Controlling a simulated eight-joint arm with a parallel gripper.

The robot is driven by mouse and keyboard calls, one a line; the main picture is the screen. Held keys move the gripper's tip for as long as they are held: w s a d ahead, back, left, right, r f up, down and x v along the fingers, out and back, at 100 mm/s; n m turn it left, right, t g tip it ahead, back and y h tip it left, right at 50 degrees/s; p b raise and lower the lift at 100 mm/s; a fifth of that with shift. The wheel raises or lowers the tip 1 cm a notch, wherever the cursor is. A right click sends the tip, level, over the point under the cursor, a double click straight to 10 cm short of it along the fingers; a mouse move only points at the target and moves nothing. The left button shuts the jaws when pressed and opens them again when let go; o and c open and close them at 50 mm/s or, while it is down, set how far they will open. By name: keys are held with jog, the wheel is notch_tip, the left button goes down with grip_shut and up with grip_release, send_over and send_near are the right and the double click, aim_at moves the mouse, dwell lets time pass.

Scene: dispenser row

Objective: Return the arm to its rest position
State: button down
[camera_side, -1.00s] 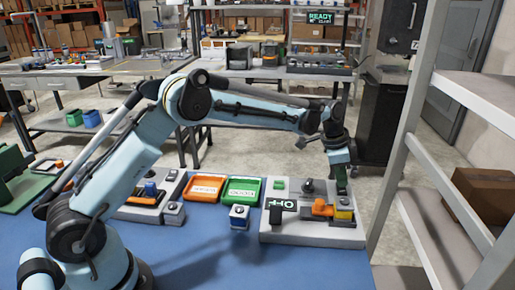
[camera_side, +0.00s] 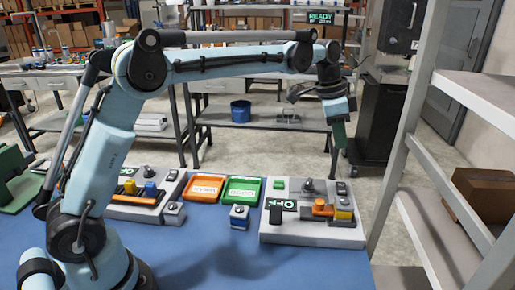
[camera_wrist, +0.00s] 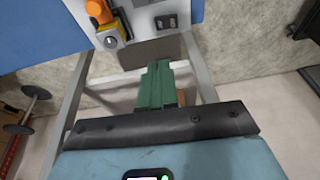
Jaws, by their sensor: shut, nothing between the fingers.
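My gripper (camera_side: 340,136) hangs from the raised arm on the right of the side view, pointing down. Its green fingers (camera_wrist: 155,85) are shut with nothing between them in the wrist view. It is well above and slightly right of the right control panel (camera_side: 290,233), apart from it. In the wrist view the orange handle (camera_wrist: 98,12) shows at the top left.
An orange tray (camera_side: 204,189) and a green tray (camera_side: 242,190) lie on the blue table (camera_side: 200,262). A blue-and-white box (camera_side: 239,217) is in front of them. Another panel (camera_side: 130,211) is at the left. A grey shelf rack (camera_side: 470,100) stands on the right. Air around my gripper is clear.

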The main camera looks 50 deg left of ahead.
dwell(0.3)
jog(key=s+a+f+n+t, duration=0.1)
jog(key=s+a+n, duration=0.1)
jog(key=s, duration=0.6)
jog(key=s+a+f+n+t+y, duration=0.1)
jog(key=s+n, duration=0.3)
jog(key=s, duration=0.4)
jog(key=s+a+f+n+t+y, duration=0.1)
jog(key=s+a+f+n+t, duration=0.1)
jog(key=s, duration=0.6)
jog(key=shift+s+a+f+n+t, duration=0.35)
jog(key=shift+a+n, duration=0.15)
jog(key=shift+n, duration=0.1)
